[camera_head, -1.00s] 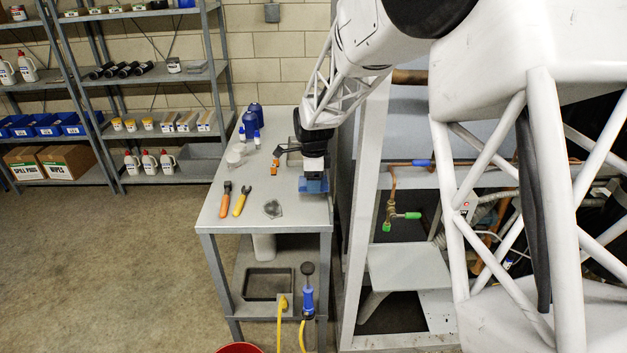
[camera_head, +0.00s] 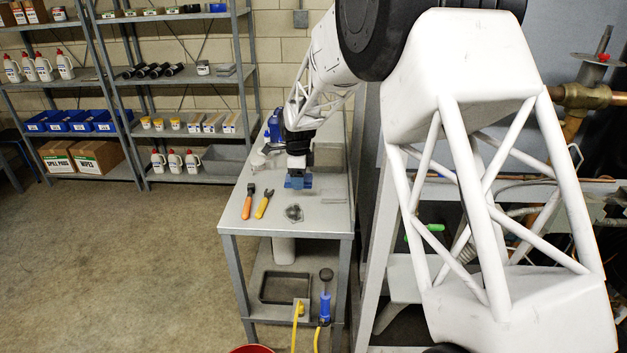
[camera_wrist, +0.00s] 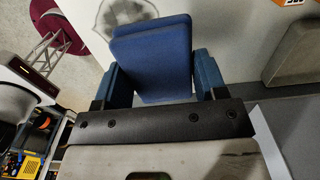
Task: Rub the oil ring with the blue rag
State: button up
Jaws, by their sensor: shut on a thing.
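My gripper (camera_head: 298,183) is over the metal bench, shut on the blue rag (camera_wrist: 152,55). In the wrist view the rag is a folded, thick blue pad between two blue-grey fingers. The oil ring (camera_head: 294,212) is a dark, smudged ring on the bench top, just in front of my gripper in the head view. In the wrist view the oil ring (camera_wrist: 117,14) shows at the top, partly hidden behind the rag. The rag appears above the bench, apart from the ring; its exact height is hard to tell.
Orange-handled pliers (camera_head: 248,202) and a yellow-orange tool (camera_head: 264,204) lie left of the ring. Blue bottles (camera_head: 276,125) stand at the back. A grey tray-like block (camera_head: 329,154) is behind on the right. The bench's front edge (camera_head: 285,234) is close to the ring.

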jog(key=shift+w+a, duration=0.2)
jog(key=shift+a, duration=0.2)
jog(key=shift+f, duration=0.1)
